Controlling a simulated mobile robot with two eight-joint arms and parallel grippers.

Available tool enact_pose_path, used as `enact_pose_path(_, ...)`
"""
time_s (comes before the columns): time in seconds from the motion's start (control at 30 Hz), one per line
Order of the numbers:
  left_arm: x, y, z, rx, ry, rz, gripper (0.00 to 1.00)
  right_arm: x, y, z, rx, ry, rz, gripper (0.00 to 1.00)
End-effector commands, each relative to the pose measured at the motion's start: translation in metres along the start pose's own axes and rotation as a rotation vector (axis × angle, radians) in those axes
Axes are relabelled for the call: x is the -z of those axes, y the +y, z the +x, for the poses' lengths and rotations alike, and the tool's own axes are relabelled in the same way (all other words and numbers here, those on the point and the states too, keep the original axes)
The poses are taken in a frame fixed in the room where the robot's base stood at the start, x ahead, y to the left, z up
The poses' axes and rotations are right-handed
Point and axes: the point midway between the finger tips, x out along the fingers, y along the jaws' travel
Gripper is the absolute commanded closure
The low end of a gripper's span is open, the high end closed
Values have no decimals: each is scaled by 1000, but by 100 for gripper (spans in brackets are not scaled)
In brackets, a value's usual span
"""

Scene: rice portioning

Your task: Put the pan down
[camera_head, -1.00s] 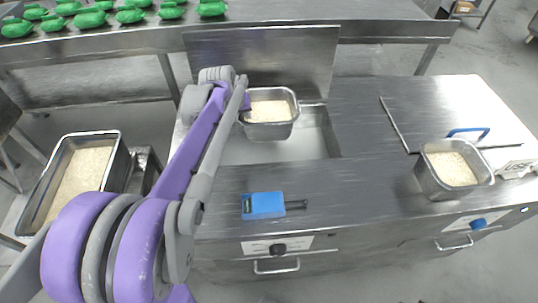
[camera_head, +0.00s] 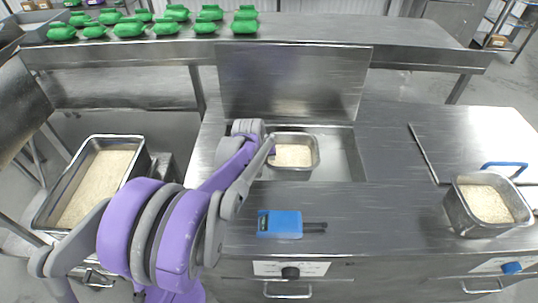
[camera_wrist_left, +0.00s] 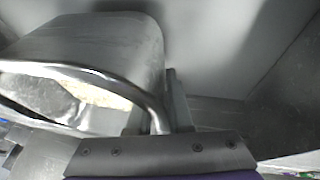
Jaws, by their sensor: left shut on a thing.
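A metal pan (camera_head: 317,152) with rice (camera_head: 292,155) sits within the outline of the open rectangular well (camera_head: 343,155) in the counter, at its left part. Whether its base touches the well floor cannot be told. My left gripper (camera_wrist_left: 158,115) is shut on the pan's rim at its left side; in the head view the fingertips are mostly hidden by the arm. In the left wrist view the pan (camera_wrist_left: 100,45) appears tilted, with its rim running into the fingers. My right gripper is not in view.
A raised metal lid (camera_head: 292,85) stands behind the well. A second rice pan (camera_head: 458,212) is at the right, near a blue handle (camera_head: 504,166). A blue tool (camera_head: 280,224) lies in front. A large rice tray (camera_head: 136,160) stands left. Green containers (camera_head: 130,28) line the back table.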

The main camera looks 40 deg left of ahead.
Motion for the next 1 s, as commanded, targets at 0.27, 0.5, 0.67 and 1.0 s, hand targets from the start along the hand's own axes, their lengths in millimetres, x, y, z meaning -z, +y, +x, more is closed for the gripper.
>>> enact_pose_path(0.27, -7, -4, 18, -1, 2, -2, 100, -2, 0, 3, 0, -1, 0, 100)
enact_pose_path(0.5, -7, -5, 18, 1, -1, 0, 55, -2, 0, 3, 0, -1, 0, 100)
enact_pose_path(0.67, -7, -5, 18, 0, 0, 0, 52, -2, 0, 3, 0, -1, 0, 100)
enact_pose_path(1.0, -7, -4, -3, 0, 1, -2, 52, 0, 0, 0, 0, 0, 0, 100)
